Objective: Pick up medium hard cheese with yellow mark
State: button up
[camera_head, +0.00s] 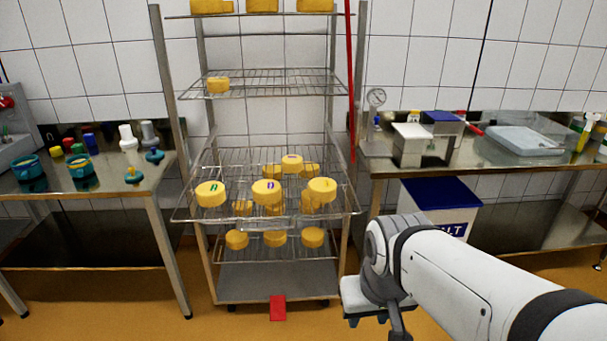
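Yellow cheese wheels sit on a wire rack. On its middle shelf, the front left cheese (210,194) has a green mark, and the front middle cheese (267,193) has a purple-blue mark. The front right cheese (322,190) shows no mark I can make out; a yellow one would be hard to tell. A cheese behind (292,164) has a purple mark. My gripper (372,316) is low, right of the rack's foot and apart from every cheese. Its fingers are small and partly hidden, so I cannot tell whether it is open.
The rack (345,212) has more cheeses (275,239) on lower shelves and larger ones (262,5) on top. A left table (110,185) holds pots and coloured items. A right table (480,150) holds a scale and boxes. A blue-lidded bin (440,193) stands below. A red object (278,308) lies at the rack's foot.

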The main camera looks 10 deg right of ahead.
aim_at(321, 191)
jog(key=z, duration=3.45)
jog(key=k, duration=1.9)
jog(key=u, duration=2.1)
jog(key=i, duration=0.85)
